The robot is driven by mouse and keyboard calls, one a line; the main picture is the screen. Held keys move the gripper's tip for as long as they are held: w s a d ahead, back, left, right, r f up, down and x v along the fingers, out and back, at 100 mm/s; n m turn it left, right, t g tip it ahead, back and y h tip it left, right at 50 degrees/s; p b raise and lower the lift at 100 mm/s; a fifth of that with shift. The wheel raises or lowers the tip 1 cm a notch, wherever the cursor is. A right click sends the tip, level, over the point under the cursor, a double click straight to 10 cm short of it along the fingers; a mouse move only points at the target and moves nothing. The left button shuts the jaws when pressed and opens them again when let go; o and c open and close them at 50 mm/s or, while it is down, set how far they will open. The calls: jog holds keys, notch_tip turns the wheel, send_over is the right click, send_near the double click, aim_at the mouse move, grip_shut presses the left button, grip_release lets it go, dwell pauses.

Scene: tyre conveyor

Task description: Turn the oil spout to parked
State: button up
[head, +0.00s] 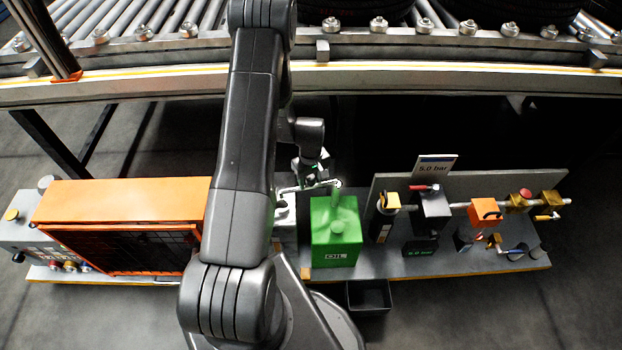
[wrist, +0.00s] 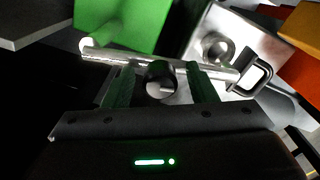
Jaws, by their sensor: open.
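The oil spout (wrist: 110,56) is a thin silver tube with a pale round end at its left and a black knob (wrist: 160,77) near its middle. In the wrist view it runs across in front of my gripper (wrist: 161,67). My gripper is open, with one dark green finger on each side of the knob; I cannot tell whether they touch it. In the head view the spout (head: 300,188) reaches from the silver block to the green oil can (head: 335,235), its end close above the can. My gripper (head: 312,167) is partly hidden there behind the arm.
A silver block (wrist: 235,45) with a round boss stands right of the spout in the wrist view. An orange cabinet (head: 130,195) is on the left, a valve panel (head: 470,190) on the right. The roller conveyor (head: 450,50) runs behind. A dark bin (head: 370,297) is in front.

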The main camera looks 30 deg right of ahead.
jog(key=shift+f, duration=0.2)
grip_shut()
